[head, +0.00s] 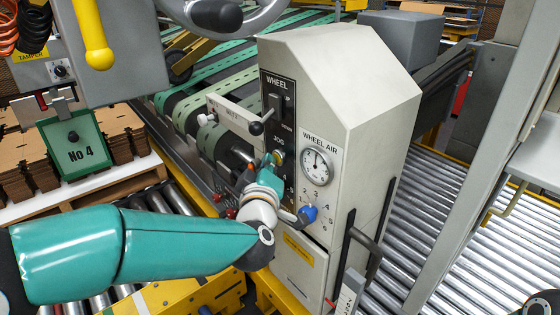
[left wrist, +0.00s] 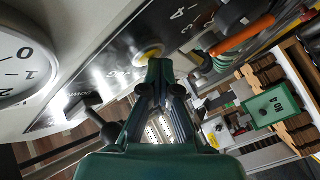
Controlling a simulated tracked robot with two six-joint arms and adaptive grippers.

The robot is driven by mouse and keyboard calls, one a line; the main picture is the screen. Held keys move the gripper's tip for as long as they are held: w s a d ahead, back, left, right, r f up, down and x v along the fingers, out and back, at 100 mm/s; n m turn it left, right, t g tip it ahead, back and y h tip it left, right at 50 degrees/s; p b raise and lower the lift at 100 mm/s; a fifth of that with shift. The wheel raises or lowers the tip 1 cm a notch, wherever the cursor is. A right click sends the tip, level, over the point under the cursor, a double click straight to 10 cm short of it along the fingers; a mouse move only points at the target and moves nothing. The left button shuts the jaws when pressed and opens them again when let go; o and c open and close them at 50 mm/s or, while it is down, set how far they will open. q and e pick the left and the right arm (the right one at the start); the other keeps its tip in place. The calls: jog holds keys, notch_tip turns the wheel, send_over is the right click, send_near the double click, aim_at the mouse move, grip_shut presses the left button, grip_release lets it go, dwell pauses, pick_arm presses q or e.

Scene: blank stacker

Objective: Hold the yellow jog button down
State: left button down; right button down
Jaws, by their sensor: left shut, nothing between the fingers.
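The yellow jog button (left wrist: 147,54) shows as a round yellow rim on the dark panel in the left wrist view. In the head view the jog button (head: 280,153) sits below the JOG label and is partly hidden by my left gripper (head: 273,160). My left gripper is shut and empty, with its fingers pointing at the panel. In the left wrist view its fingertips (left wrist: 160,65) overlap the lower right side of the button. I cannot tell whether they touch it or whether it is pressed in. My right gripper is not in view.
The WHEEL lever (head: 257,128) sticks out above the button. The WHEEL AIR gauge (head: 316,166) and a blue knob (head: 307,214) are to its right and below. Red knobs (head: 231,213) lie lower left. Rollers (head: 440,200) run along the right.

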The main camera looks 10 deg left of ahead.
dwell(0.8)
pick_arm(q)
jog(key=shift+s+a+b, duration=0.4)
jog(key=shift+s+a, duration=0.15)
jog(key=shift+s, duration=0.15)
jog(key=s+a, duration=0.1)
jog(key=s, duration=0.1)
jog(key=s+a+b, duration=0.1)
jog(key=s+a, duration=0.1)
jog(key=shift+f, duration=0.15)
dwell(0.4)
